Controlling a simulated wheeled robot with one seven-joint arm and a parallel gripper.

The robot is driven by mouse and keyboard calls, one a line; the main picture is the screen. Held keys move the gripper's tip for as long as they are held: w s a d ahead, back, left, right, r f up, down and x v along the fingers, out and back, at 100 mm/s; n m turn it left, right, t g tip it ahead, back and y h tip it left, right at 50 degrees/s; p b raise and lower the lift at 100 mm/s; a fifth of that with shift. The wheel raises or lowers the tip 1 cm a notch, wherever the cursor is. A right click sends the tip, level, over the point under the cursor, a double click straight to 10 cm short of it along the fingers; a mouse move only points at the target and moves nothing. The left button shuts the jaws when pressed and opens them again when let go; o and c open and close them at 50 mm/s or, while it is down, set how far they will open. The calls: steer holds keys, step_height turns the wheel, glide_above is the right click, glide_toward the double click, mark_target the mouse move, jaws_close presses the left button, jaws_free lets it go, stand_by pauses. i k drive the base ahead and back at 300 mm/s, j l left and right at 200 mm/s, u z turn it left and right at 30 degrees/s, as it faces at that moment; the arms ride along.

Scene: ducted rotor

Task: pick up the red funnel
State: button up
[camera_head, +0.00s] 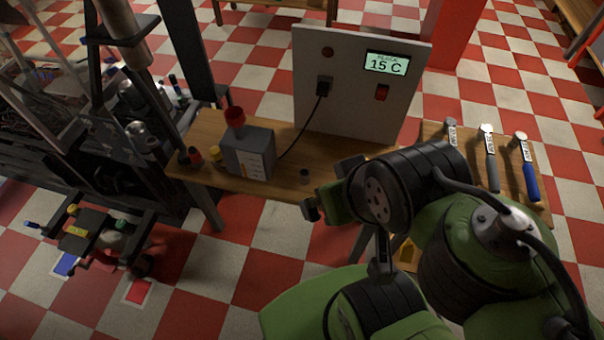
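The red funnel (235,117) sits upright on top of a grey box (249,152) on the wooden table. My green and black arm reaches in from the lower right. My gripper (312,207) is at the table's front edge, to the right of and nearer than the funnel, and apart from it. Only part of the gripper shows; the arm hides the rest, so I cannot tell if its fingers are open or shut.
A white panel (345,105) with a "15 C" display stands behind, corded to the box. Small red and yellow items (195,156) and a dark cup (304,176) flank the box. Several hammers (490,158) lie at right. A dark machine frame (110,110) stands left.

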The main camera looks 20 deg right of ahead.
mark_target(234, 116)
steer(key=i+j+u, duration=0.25)
steer(key=i+j, duration=0.4)
steer(key=i+j+u, duration=0.2)
steer(key=i+j, duration=0.3)
steer(key=i, duration=0.2)
